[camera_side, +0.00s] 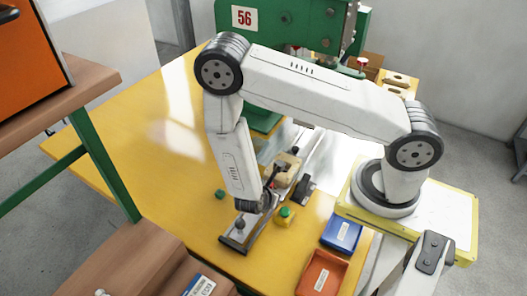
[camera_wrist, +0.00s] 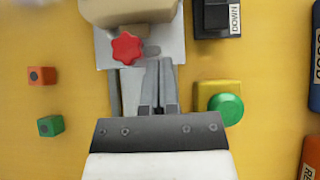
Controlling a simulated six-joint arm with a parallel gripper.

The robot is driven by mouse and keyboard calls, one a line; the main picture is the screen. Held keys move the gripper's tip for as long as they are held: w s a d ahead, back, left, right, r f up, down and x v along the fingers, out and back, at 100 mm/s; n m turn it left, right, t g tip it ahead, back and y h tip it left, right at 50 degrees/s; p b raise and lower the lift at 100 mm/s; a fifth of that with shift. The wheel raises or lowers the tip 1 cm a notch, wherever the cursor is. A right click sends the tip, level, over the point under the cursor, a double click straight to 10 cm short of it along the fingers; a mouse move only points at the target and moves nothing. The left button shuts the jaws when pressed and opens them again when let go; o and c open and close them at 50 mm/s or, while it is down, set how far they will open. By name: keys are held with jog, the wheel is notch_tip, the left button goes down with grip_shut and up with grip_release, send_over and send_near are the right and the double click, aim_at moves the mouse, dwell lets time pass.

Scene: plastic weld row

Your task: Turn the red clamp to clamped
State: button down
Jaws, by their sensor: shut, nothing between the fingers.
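The red clamp (camera_wrist: 127,48) shows as a star-shaped red knob in the upper left of the wrist view. It sits at the edge of a beige block (camera_wrist: 125,10) on a pale grey plate (camera_wrist: 173,52). The height gap cannot be told. In the side view my arm reaches down near the beige block (camera_side: 286,166); the knob cannot be made out clearly there.
A yellow box with a green button (camera_wrist: 225,108) stands right of my gripper. A black labelled box (camera_wrist: 215,18) is at upper right. Small red (camera_wrist: 42,75) and green (camera_wrist: 50,125) cubes lie left. Blue (camera_side: 341,233) and orange (camera_side: 322,272) bins and a green press (camera_side: 285,22) stand nearby.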

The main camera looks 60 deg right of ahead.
jog(key=shift+s+d, duration=0.45)
jog(key=shift+d, duration=0.1)
jog(key=shift+s+d, duration=0.15)
jog(key=shift+d, duration=0.35)
jog(key=shift+w+a, duration=0.1)
jog(key=shift+w, duration=0.1)
dwell(1.4)
jog(key=shift+w+a+r, duration=0.1)
jog(key=shift+w+a, duration=0.3)
jog(key=shift+w, duration=0.35)
jog(key=shift+a, duration=0.1)
jog(key=shift+s+a+r, duration=0.25)
jog(key=shift+a+r, duration=0.2)
jog(key=shift+r, duration=0.15)
jog(key=shift+s+a+r, duration=0.7)
jog(key=shift+a+r, duration=0.1)
jog(key=shift+r, duration=0.15)
jog(key=shift+s+a+r, duration=0.75)
jog(key=shift+r, duration=0.2)
jog(key=shift+s+a+r, duration=0.7)
jog(key=shift+a+r, duration=0.1)
jog(key=shift+r, duration=0.15)
